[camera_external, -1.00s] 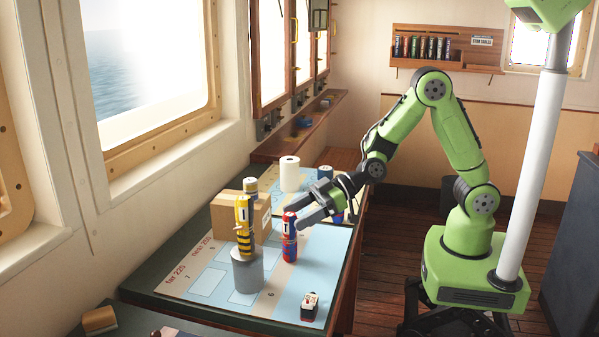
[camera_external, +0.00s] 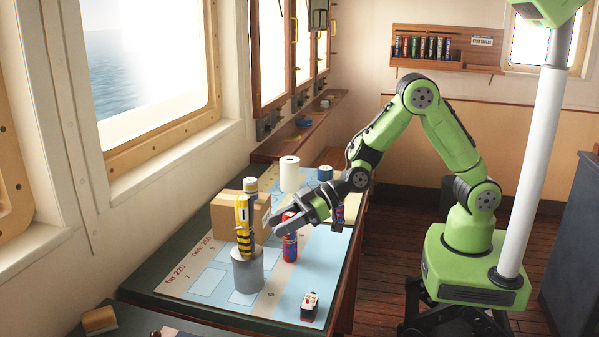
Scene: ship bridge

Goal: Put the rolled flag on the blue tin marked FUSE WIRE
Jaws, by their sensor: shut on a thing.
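A red, blue and white roll (camera_external: 290,248), which looks like the rolled flag, stands upright on the chart table. My gripper (camera_external: 284,224) reaches in from the right and is shut around its upper part; the fingers hide some of it. A blue tin (camera_external: 325,173) with a greyish top stands further back, beyond my gripper. Its marking is too small to read, so I cannot tell if it says FUSE WIRE.
A yellow-and-black item (camera_external: 244,228) stands on a grey cylinder (camera_external: 247,272), close left of the roll. Behind are a cardboard box (camera_external: 226,217), a yellow-and-blue cylinder (camera_external: 250,186) and a white paper roll (camera_external: 289,174). A small dark-and-white item (camera_external: 309,306) sits near the front edge.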

